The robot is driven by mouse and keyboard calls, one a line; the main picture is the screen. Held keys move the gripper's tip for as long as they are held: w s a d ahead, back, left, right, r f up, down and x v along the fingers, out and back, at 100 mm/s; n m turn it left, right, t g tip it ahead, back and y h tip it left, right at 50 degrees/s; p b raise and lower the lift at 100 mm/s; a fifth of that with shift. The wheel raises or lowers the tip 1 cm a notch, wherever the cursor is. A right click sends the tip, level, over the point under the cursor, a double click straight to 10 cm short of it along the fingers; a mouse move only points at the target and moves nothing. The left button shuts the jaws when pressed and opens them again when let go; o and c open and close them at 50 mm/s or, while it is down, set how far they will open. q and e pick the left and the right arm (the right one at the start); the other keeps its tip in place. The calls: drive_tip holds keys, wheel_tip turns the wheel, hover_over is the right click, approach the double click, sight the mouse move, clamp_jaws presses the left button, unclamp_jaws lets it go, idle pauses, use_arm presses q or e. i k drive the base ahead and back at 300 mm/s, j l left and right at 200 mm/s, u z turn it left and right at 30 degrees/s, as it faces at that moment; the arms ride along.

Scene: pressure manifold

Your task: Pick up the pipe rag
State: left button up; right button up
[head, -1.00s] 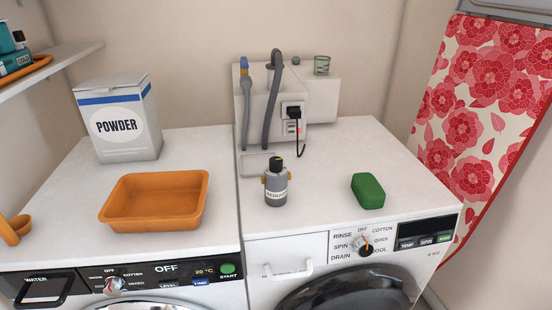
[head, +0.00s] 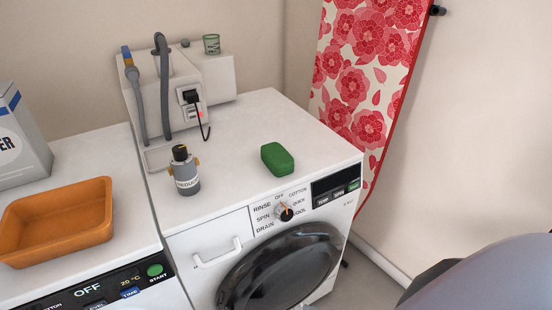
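I cannot make out a pipe rag anywhere in the head view. Two grey hoses, the left one with a blue end (head: 131,80) and the other bent over at its top (head: 161,75), rise by the white box at the back of the right-hand machine. No cloth shows on them. Neither of my grippers is in view.
On the right-hand washing machine (head: 260,120) stand a grey bottle (head: 186,172) and a green block (head: 277,158). An orange tray (head: 60,218) and a powder box (head: 20,145) are on the left machine. A flowered ironing board (head: 365,75) leans at the wall.

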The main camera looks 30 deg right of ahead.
sight(281, 163)
drive_tip(key=l+z, duration=0.25)
drive_tip(key=l, duration=1.2)
